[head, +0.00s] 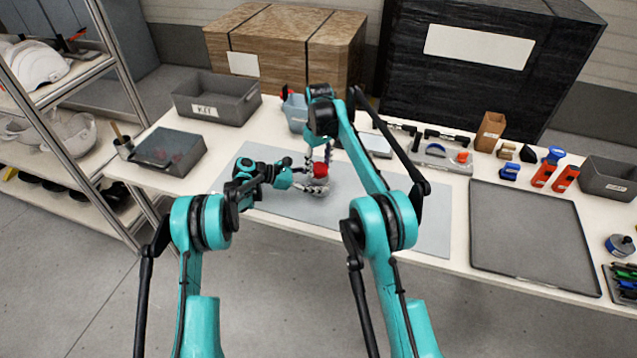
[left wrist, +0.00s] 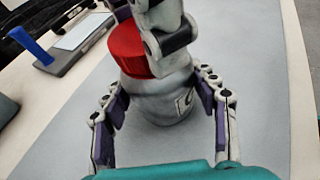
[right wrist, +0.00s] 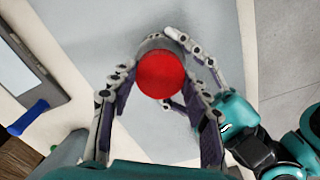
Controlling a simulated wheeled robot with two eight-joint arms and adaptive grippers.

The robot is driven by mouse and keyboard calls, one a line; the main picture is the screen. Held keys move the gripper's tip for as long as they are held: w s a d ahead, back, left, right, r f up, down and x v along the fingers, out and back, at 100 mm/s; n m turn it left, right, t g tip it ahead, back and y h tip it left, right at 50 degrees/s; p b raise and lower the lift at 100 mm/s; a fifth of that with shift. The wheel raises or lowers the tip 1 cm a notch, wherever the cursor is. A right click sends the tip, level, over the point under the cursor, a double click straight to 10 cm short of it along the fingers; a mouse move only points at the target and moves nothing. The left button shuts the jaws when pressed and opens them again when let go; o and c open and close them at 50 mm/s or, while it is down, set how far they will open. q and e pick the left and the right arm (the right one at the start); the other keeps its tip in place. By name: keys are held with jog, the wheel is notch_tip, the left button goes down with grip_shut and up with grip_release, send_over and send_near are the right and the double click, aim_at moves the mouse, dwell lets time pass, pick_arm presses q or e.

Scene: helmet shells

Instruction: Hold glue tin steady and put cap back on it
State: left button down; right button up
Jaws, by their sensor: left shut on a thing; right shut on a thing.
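The glue tin (left wrist: 165,98) is grey metal and stands upright on the grey mat (head: 415,222). My left gripper (head: 303,182) is shut on its body from the side, a finger on each side in the left wrist view. The red cap (head: 321,170) sits at the tin's top; it also shows in the left wrist view (left wrist: 128,48) and from above in the right wrist view (right wrist: 160,75). My right gripper (head: 322,158) is shut on the cap from above. I cannot tell whether the cap is fully seated. The fingers hide part of the tin.
A grey bin (head: 215,97) and a dark flat box (head: 168,151) stand at the left. A blue container (head: 296,112) stands behind the grippers. A dark tray (head: 530,238) lies right of the mat, with orange and blue tools behind it. The mat's right part is clear.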

jog(key=m, duration=0.9)
jog(key=shift+m, duration=0.4)
jog(key=m, duration=0.4)
jog(key=shift+m, duration=0.3)
jog(key=m, duration=0.4)
jog(key=shift+m, duration=0.3)
jog(key=o, duration=1.3)
jog(key=shift+o, duration=0.2)
jog(key=shift+r, duration=3.7)
